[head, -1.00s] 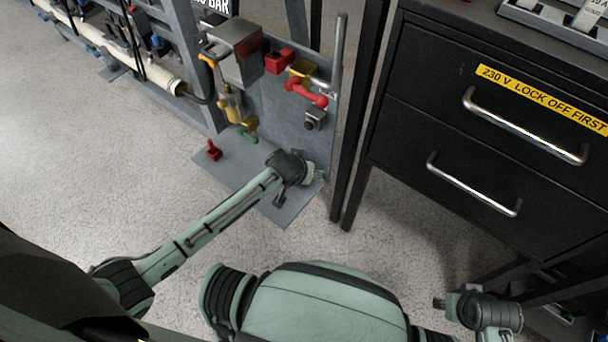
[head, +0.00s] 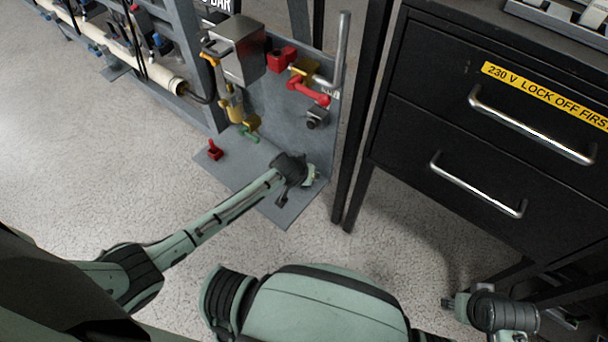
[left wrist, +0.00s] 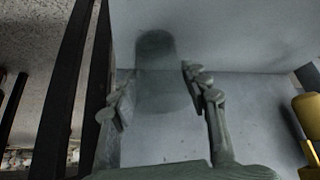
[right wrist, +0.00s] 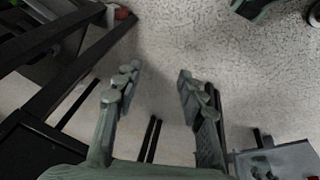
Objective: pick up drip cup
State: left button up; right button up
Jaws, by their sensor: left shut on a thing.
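The drip cup (left wrist: 157,80) is a translucent grey cup, seen in the left wrist view between the fingers of my left gripper (left wrist: 158,84). The fingers are on both sides of it, and it is close to a grey plate wall. In the head view my left gripper (head: 303,180) is low over the grey base plate, in front of the upright panel; the cup is not clearly visible there behind the hand. My right gripper (right wrist: 157,80) is open and empty above the floor; it also shows at the lower right of the head view (head: 448,303).
A grey base plate (head: 240,178) lies below the upright panel (head: 265,110) with its red and yellow valves. A small red part (head: 215,151) sits on the plate. A black drawer cabinet (head: 440,130) stands to the right. The floor in front is clear.

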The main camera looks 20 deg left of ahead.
pick_arm(q)
jog(key=shift+c, duration=1.1)
